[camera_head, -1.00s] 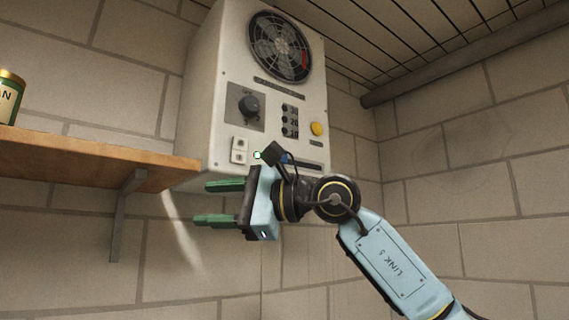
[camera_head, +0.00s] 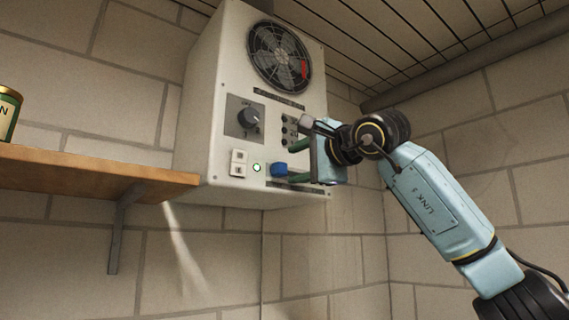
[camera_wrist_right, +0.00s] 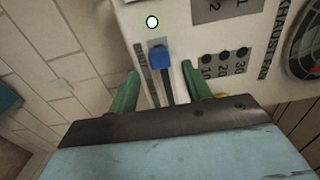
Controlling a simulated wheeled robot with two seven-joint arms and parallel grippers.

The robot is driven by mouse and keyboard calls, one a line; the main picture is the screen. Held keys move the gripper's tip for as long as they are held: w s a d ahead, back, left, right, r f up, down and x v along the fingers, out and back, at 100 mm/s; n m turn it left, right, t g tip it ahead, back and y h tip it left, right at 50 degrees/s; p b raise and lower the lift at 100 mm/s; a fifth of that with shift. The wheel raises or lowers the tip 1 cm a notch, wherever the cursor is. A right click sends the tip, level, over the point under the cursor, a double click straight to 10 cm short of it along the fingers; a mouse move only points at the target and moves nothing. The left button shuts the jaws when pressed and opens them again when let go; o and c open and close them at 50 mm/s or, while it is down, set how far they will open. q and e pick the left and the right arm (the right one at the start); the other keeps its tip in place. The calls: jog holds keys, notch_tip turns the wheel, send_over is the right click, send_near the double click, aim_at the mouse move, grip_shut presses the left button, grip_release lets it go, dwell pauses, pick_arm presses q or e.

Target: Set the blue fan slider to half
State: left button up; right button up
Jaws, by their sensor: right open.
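The blue fan slider (camera_head: 279,169) is a small blue knob low on the front of the pale control box (camera_head: 215,130). It sits at the left end of its dark slot, which runs right behind my gripper. In the right wrist view the blue slider (camera_wrist_right: 159,57) is at the top of the slot (camera_wrist_right: 168,92). My right gripper (camera_head: 291,163) is open in front of the box, its green fingers towards the panel. In the wrist view the fingertips (camera_wrist_right: 160,71) stand on either side of the slot, apart from the knob. My left gripper is out of view.
Left of the slider are a lit green lamp (camera_head: 257,168) and white switches (camera_head: 239,163). A dark knob (camera_head: 249,117) and fan grille (camera_head: 279,58) are above. A wooden shelf (camera_head: 90,170) with a can (camera_head: 8,113) is at left. Below the box is free room.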

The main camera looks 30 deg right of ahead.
aim_at(284, 168)
jog(key=w, duration=0.3)
jog(key=w+p, duration=0.1)
jog(key=w, duration=0.1)
jog(key=shift+a, duration=0.25)
jog(key=shift+s, duration=0.1)
